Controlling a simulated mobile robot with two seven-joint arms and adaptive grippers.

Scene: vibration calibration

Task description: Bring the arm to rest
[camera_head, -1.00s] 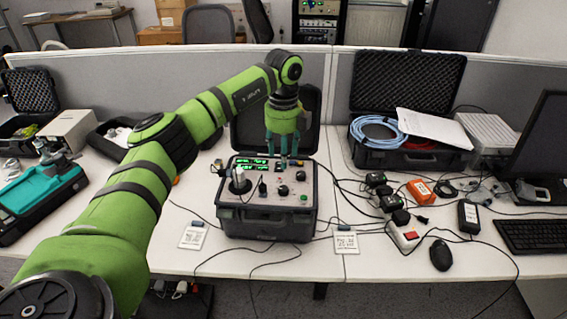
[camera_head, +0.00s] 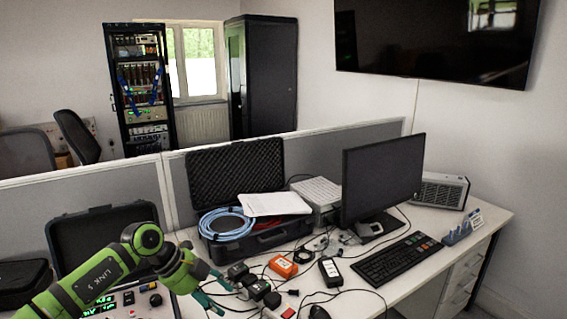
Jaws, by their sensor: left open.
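My left arm, green with dark joints, comes in from the lower left in the head view. My left gripper (camera_head: 213,290) is at the lower middle, its teal fingers apart and empty. It is over the desk, to the right of the calibration unit (camera_head: 128,300), a case with green displays that is partly hidden by my arm and cut by the lower edge. The fingertips appear close to the black plugs (camera_head: 262,290) on the desk; I cannot tell whether they touch. My right gripper is not in view.
An open black case (camera_head: 268,238) with a blue cable coil (camera_head: 226,224) stands behind. A monitor (camera_head: 382,178), keyboard (camera_head: 397,258), orange box (camera_head: 283,266) and black adapter (camera_head: 330,271) are to the right. Loose cables cross the desk. A partition (camera_head: 110,180) runs along its back.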

